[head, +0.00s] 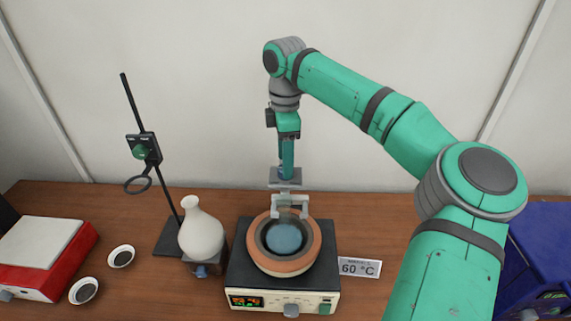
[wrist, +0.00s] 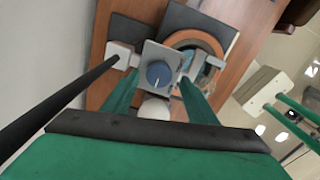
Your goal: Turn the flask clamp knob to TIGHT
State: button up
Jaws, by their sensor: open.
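The black stand (head: 167,235) is at the left in the head view. A black clamp block (head: 153,146) with a green knob (head: 140,152) and an empty ring (head: 138,185) is on its rod. The knob's pointer and any TIGHT mark are too small to read. My gripper (head: 290,208) is open and empty, well right of the clamp and lower.
An orange-rimmed bowl (head: 268,263) sits on a hotplate (head: 240,278) under my gripper. A 60 °C sign (head: 358,267) stands right of it. A red device (head: 80,240) and two small dishes are at left, a blue device (head: 540,250) at right.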

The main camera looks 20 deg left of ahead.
jog(key=shift+w+f, duration=0.15)
jog(key=shift+f, duration=0.95)
jog(key=c, duration=1.1)
